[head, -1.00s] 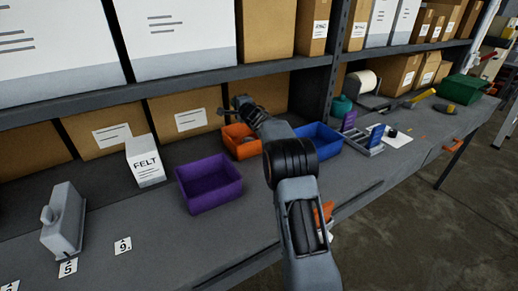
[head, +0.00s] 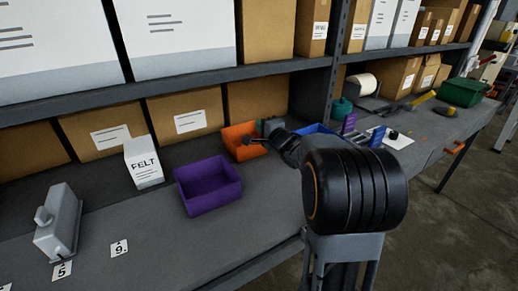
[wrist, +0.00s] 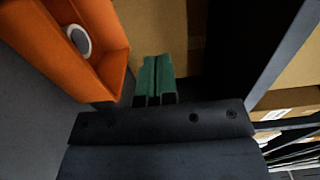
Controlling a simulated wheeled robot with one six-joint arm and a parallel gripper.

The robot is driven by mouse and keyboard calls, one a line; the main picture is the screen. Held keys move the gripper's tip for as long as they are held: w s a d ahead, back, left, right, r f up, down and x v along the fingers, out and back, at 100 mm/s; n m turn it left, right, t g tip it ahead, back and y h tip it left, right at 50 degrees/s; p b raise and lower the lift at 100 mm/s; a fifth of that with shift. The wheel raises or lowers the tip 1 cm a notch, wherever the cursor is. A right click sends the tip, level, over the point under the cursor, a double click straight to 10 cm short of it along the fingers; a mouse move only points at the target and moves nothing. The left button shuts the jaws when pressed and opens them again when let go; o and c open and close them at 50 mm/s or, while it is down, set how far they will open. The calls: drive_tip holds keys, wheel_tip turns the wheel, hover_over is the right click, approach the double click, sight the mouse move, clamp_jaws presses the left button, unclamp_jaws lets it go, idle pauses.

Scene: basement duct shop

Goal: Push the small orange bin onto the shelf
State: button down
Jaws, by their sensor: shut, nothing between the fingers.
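The small orange bin (head: 236,148) sits at the back of the grey bench, in front of the brown boxes. It also shows at the upper left of the wrist view (wrist: 85,75), with a round white-and-grey item inside. My gripper (head: 268,127) is at the bin's right side in the head view, partly hidden by my wrist. In the wrist view its green fingers (wrist: 155,75) are together and empty, beside the bin's wall; I cannot tell whether they touch it. The dark shelf strip (head: 190,150) runs along the back under the boxes.
A purple bin (head: 210,195) stands left of the orange bin, and a blue bin (head: 318,128) is partly hidden behind my arm. A FELT box (head: 143,165) stands further left. A shelf upright (head: 332,75) rises right of my gripper.

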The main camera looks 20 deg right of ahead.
sight(256, 144)
drive_tip(key=f, duration=0.3)
drive_tip(key=f+b, duration=0.1)
drive_tip(key=f, duration=0.6)
drive_tip(key=shift+w+f, duration=0.1)
drive_tip(key=shift+w, duration=0.15)
drive_tip(key=shift+w+a, duration=0.1)
drive_tip(key=shift+w, duration=0.4)
